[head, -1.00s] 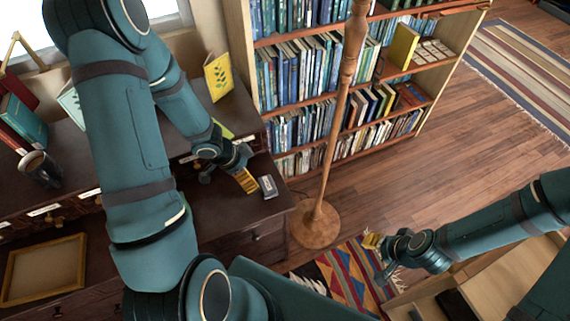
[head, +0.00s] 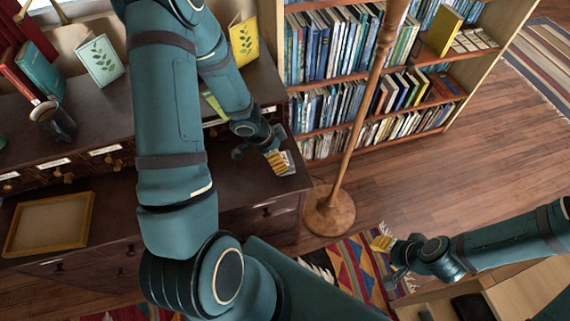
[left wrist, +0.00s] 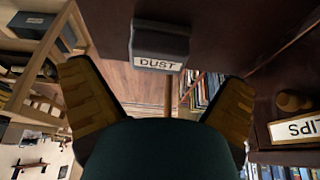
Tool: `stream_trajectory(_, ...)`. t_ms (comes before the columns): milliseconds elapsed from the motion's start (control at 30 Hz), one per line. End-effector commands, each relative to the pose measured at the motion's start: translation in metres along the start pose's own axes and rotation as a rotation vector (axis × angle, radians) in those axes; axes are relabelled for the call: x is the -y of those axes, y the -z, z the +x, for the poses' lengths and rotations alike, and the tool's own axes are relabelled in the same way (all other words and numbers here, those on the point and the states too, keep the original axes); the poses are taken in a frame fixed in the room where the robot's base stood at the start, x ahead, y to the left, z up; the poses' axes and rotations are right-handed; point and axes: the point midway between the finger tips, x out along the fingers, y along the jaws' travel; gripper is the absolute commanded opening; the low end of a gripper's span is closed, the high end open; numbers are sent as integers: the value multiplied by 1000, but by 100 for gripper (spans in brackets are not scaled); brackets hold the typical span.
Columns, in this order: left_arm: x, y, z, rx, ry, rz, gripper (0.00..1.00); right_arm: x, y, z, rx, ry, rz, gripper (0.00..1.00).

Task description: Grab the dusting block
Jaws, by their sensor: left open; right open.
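The dusting block is a dark grey block with a pale label reading DUST. In the left wrist view the block (left wrist: 160,43) is ahead of my left gripper's fingers (left wrist: 158,80), between their lines, with a gap to it. The gripper is open and empty. In the head view the block (head: 289,163) sits at the right end of the dark desk, and my left gripper (head: 275,160) is close beside it, partly covering it. My right gripper (head: 384,262) is open and empty over the rug at lower right.
A wooden lamp stand (head: 330,210) rises just right of the desk (head: 235,190). A bookcase (head: 400,75) stands behind it.

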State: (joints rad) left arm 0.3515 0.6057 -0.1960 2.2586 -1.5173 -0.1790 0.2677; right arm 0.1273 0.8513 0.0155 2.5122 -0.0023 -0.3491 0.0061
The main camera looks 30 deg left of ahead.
Motion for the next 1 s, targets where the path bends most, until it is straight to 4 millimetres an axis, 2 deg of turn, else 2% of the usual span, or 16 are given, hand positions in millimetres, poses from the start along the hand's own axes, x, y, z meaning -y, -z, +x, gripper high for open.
stream_trajectory(167, -1, 0, 10, 0, 0, 2, 100, -3, 0, 9, -1, 0, -1, 47)
stream_trajectory(500, -2, 2, 49, 0, 0, 1, 100, -16, 3, 42, -15, -1, -3, 47)
stream_trajectory(833, -1, 3, 51, 0, 0, 0, 100, -16, 4, 43, -19, -1, -4, 47)
stream_trajectory(967, -1, 3, 51, 0, 0, 0, 54, -16, 4, 43, -19, -1, -4, 47)
stream_trajectory(1000, -1, 3, 51, 0, 0, 0, 40, -16, 4, 43, -19, -1, -4, 47)
